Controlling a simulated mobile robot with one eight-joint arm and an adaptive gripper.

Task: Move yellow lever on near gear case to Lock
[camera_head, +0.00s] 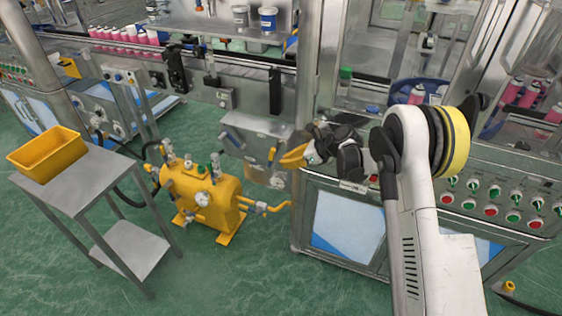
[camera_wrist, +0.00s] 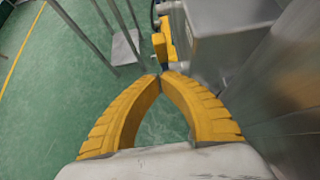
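The near gear case is a grey metal box (camera_head: 255,140) on the front of the machine line in the head view. A small yellow lever (camera_head: 271,155) stands roughly upright on its face, at the right. My gripper (camera_head: 284,162) is just right of the lever, its yellow fingers pointing left towards it. In the wrist view, the fingertips of my gripper (camera_wrist: 164,75) meet with nothing clearly between them. The yellow lever (camera_wrist: 160,45) shows just beyond the tips, beside the grey case (camera_wrist: 235,35). I cannot tell whether the tips touch it. Any Lock marking is unreadable.
A grey side table (camera_head: 95,178) with a yellow bin (camera_head: 47,153) is at left. A metal post (camera_head: 318,70) and cabinet with buttons (camera_head: 490,200) lie right of the case.

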